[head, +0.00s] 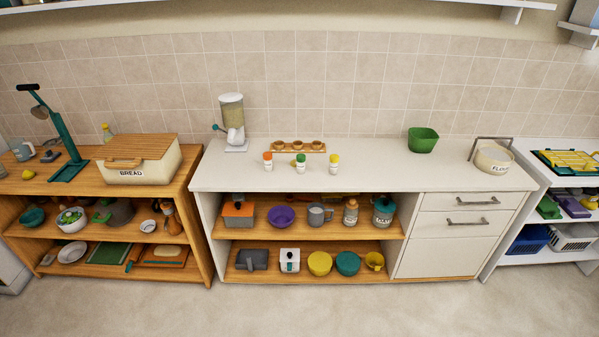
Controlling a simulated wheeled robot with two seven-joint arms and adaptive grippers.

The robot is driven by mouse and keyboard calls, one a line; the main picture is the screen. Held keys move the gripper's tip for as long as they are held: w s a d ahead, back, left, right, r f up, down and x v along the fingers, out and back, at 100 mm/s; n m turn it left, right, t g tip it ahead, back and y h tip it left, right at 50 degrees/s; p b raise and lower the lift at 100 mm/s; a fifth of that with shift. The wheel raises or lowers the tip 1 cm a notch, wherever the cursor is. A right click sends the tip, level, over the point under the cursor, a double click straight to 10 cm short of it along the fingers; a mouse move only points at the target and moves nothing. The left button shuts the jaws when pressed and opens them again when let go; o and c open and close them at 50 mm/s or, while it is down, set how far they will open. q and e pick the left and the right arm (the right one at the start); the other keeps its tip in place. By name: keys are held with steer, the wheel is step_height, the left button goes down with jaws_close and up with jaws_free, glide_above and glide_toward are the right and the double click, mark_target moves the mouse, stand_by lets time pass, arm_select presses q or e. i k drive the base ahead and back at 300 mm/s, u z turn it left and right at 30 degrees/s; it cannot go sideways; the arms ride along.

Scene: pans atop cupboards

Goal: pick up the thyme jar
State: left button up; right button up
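Three small white jars stand upright in a row on the white counter (390,178): an orange-lidded jar (268,164) on the left, a green-lidded jar (301,166) in the middle and a yellow-lidded jar (334,166) on the right. They stand apart from each other. Their labels are too small to read, so I cannot tell which is the thyme jar. Neither of my grippers is in view.
A wooden rack (298,147) with round holes sits just behind the jars. A dispenser (233,122) stands to the left, and a green pot (422,140) and flour container (493,158) to the right. The counter front is clear.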

mark_target(301, 158)
steer(key=u, duration=0.6)
steer(key=i, duration=0.7)
steer(key=u, duration=0.65)
steer(key=i, duration=1.65)
steer(key=z, duration=0.85)
